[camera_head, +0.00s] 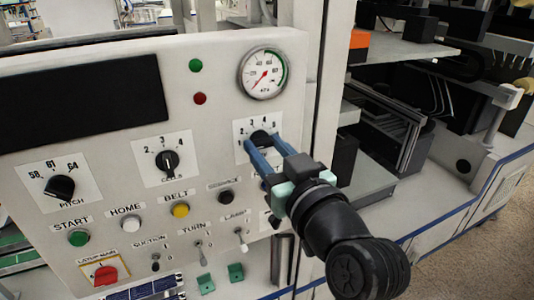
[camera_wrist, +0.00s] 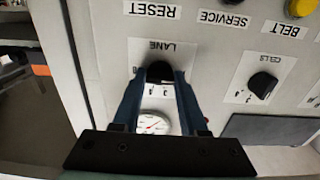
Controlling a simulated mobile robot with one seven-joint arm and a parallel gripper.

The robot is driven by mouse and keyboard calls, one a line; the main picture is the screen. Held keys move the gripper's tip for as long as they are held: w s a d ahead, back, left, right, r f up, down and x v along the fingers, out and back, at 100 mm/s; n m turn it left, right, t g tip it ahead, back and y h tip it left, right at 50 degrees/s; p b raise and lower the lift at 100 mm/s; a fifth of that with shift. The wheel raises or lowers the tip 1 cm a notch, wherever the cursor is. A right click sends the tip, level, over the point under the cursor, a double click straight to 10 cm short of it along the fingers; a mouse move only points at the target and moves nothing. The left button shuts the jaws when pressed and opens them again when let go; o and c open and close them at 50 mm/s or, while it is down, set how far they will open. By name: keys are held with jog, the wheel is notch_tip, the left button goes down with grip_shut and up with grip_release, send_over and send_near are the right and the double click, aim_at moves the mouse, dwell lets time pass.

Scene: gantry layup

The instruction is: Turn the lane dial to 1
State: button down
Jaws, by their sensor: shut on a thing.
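The lane dial (camera_head: 261,136) is a black knob on a white numbered plate on the control panel, below the gauge. My gripper (camera_head: 263,143) reaches it from the front right, with its two blue fingers on either side of the knob. In the wrist view, which is upside down, the black lane dial (camera_wrist: 159,72) sits between the fingertips (camera_wrist: 160,74) under the inverted LANE label. The gripper is shut on the knob. The fingers cover part of the plate, and I cannot tell which number the pointer faces.
The cells dial (camera_head: 169,162) and pitch dial (camera_head: 60,188) are to the left. A pressure gauge (camera_head: 264,74) is above. Buttons, including the yellow belt button (camera_head: 181,210), and small toggle switches are below. A red stop switch (camera_head: 105,274) is at the lower left.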

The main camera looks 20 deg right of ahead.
dwell(0.4)
jog(key=shift+c, duration=2.2)
grip_release()
jog(key=s+b, duration=0.2)
jog(key=s, duration=1.1)
jog(key=shift+d, duration=0.2)
jog(key=w+a+r+t+p, duration=0.1)
jog(key=w+a+r+t, duration=0.15)
jog(key=r, duration=0.35)
jog(key=w+a+r+t+p, duration=0.1)
jog(key=w+a+r, duration=0.15)
jog(key=r, duration=0.45)
jog(key=s+a+r+t+p, duration=0.1)
jog(key=s+a+r+t, duration=0.1)
jog(key=a+r, duration=0.4)
jog(key=s+a+r+t, duration=0.2)
jog(key=a+r+t, duration=0.2)
jog(key=r, duration=0.5)
jog(key=shift+s+a+r+h+p, duration=0.3)
jog(key=shift+a+p, duration=0.1)
jog(key=shift+a, duration=0.45)
